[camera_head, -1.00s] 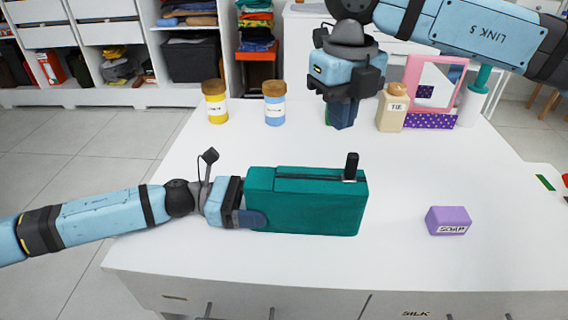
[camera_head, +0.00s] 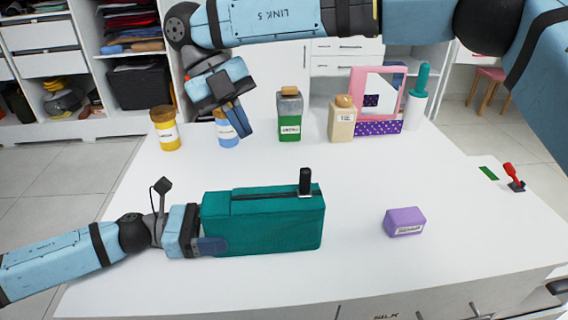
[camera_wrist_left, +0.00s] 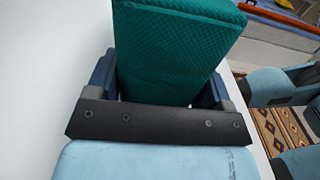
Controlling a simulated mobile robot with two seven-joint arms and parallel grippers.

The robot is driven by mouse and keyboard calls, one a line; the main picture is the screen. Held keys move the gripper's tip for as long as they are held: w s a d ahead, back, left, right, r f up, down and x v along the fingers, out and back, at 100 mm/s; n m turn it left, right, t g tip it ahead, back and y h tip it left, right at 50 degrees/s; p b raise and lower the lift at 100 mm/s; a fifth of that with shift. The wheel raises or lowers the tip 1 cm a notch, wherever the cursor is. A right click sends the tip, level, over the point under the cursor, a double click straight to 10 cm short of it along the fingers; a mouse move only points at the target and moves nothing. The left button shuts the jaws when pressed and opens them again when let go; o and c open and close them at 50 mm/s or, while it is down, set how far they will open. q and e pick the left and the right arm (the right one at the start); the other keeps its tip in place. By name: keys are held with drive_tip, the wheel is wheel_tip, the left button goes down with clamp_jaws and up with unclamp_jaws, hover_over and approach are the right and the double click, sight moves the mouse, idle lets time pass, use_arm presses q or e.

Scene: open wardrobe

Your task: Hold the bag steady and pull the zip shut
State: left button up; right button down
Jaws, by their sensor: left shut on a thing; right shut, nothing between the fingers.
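The teal bag (camera_head: 265,225) stands upright on the white table. A dark zip line runs along its top, with a black pull tab (camera_head: 305,181) standing up near the right end. My left gripper (camera_head: 212,246) is shut on the bag's left end; in the left wrist view the bag (camera_wrist_left: 175,50) sits between its two fingers. My right gripper (camera_head: 238,122) is shut and empty. It hangs above the back left of the table, in front of the blue-labelled jar, well apart from the bag and the pull tab.
A purple soap box (camera_head: 405,222) lies right of the bag. Along the back stand a yellow jar (camera_head: 166,130), a blue jar (camera_head: 226,134), a green-labelled jar (camera_head: 289,118), a cream bottle (camera_head: 342,120) and a pink-framed mirror (camera_head: 381,95).

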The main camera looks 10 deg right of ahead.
sight(302, 167)
drive_tip(key=shift+m+g+h, duration=0.3)
drive_tip(key=shift+m+h, duration=0.1)
drive_tip(key=shift+m, duration=0.3)
drive_tip(key=x, duration=0.8)
drive_tip(key=shift+a+f, duration=0.25)
drive_tip(key=d, duration=0.2)
drive_tip(key=shift+w+d+r, duration=0.1)
drive_tip(key=shift+d+r, duration=0.05)
drive_tip(key=shift+d, duration=0.75)
drive_tip(key=shift+d, duration=0.1)
drive_tip(key=shift+d, duration=1.1)
use_arm(q)
drive_tip(key=shift+f, duration=0.1)
use_arm(e)
drive_tip(key=shift+a, duration=0.15)
